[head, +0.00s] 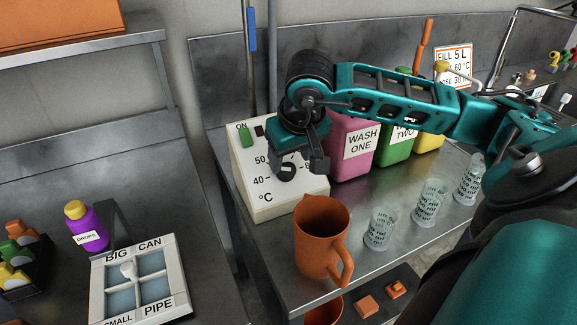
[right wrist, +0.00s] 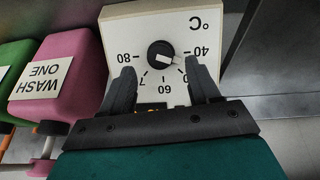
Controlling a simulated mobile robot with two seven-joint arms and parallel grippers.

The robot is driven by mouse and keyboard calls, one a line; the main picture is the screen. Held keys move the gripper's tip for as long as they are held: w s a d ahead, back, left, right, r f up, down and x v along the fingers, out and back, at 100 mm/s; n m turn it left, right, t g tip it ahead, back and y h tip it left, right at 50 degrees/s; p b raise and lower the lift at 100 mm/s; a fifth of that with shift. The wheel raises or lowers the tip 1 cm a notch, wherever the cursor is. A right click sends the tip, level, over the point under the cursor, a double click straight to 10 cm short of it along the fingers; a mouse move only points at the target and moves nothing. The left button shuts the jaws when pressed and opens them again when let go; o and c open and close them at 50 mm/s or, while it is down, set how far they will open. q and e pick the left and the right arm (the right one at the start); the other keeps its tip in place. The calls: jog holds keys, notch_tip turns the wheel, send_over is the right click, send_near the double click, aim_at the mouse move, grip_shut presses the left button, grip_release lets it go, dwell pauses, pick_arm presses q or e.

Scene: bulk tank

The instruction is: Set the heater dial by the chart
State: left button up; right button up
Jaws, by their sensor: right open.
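The heater is a cream box (head: 253,190) with a °C scale and a black dial (head: 287,172). My right gripper (head: 302,158) is in front of its face, partly covering dial and scale. In the right wrist view the dial (right wrist: 160,53) appears upside down, beyond and between the two open fingers (right wrist: 159,72), which look apart from it. Its white pointer mark points toward the 40 side, slightly toward 60; a finger hides the 50. The chart (head: 454,65) on the back wall reads FILL 5 L, 60 °C and a dose line, partly covered. My left gripper is out of view.
Pink WASH ONE (head: 350,148), green (head: 396,145) and yellow jugs stand right of the heater. A green switch (head: 246,137) is on the heater's upper left.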

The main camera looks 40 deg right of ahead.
aim_at(288, 168)
jog(key=shift+x, duration=2.1)
jog(key=shift+c, duration=0.2)
